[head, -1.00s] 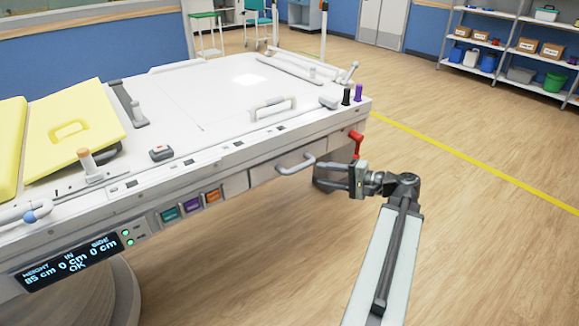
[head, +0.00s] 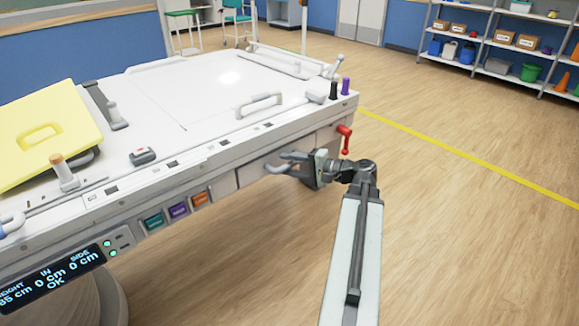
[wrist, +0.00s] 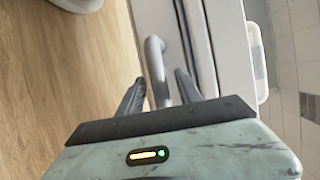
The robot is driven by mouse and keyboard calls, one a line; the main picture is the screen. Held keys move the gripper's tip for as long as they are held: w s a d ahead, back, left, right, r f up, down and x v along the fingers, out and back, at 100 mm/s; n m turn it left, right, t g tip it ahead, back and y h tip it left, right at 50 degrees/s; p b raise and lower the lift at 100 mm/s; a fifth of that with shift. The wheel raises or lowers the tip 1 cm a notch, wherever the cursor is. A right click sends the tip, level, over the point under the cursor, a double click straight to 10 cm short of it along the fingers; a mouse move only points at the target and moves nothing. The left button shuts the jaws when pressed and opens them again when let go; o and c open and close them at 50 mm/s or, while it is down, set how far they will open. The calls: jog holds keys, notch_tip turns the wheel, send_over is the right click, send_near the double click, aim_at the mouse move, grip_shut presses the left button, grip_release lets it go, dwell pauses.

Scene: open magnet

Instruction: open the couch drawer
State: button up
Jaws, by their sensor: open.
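The couch (head: 200,110) is a white slab with a drawer front (head: 254,169) in its near side, flush with the side panels. A grey bar handle (head: 272,167) sticks out from that front. My gripper (head: 291,160) is open at the handle, hiding part of it. The drawer looks shut.
A red lever (head: 345,139) hangs just right of my gripper at the couch corner. Coloured buttons (head: 178,209) and a display (head: 50,280) lie along the side to the left. The wooden floor (head: 450,220) in front and to the right is clear.

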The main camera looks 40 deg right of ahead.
grip_shut()
dwell(1.4)
